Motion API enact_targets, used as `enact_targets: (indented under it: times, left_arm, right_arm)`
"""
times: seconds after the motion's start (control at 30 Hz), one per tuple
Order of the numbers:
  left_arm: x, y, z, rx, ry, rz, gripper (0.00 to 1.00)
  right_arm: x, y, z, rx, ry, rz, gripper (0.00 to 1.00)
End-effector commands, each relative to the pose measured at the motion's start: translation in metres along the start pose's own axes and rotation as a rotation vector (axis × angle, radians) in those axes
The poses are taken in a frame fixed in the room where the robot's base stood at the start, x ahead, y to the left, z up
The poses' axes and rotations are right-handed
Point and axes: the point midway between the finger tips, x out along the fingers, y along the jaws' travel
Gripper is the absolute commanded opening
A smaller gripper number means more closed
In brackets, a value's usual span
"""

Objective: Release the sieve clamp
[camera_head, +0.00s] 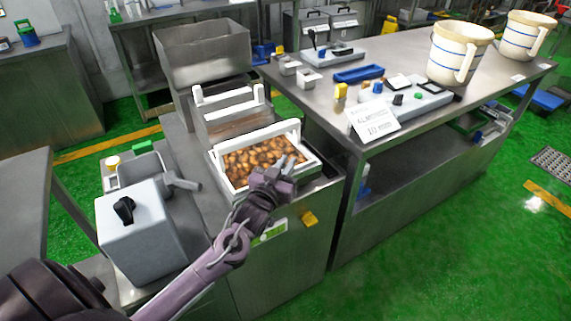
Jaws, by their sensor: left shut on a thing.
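The sieve (219,168) is a white-framed tray full of brown pieces, set in the top of a steel machine. My left gripper (287,168) is at the sieve's front right, over the front rim. It is shut on a small part there, which looks like the sieve clamp; the fingers hide most of it. My left arm reaches in from the bottom left. A yellow part (308,218) sits on the machine's front, below and right of the gripper, apart from it. My right gripper is out of view.
A grey box with a black knob (124,210) stands left of my forearm. A steel hopper (205,55) rises behind the sieve. On the right, a steel table (400,125) bears a white sign (374,118), control boxes and two cream pitchers (458,52). Green floor lies open at front right.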

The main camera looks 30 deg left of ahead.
Motion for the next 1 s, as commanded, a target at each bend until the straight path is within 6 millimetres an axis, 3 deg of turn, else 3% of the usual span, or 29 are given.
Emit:
enact_targets:
  times: [0.43, 1.0]
  left_arm:
    - [0.000, 0.004, -0.001, 0.005, -0.002, 0.312, 0.00]
    - [-0.003, 0.010, 0.000, 0.002, 0.001, 0.613, 0.00]
  right_arm:
    - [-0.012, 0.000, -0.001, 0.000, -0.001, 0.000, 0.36]
    - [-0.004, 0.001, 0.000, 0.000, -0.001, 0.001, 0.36]
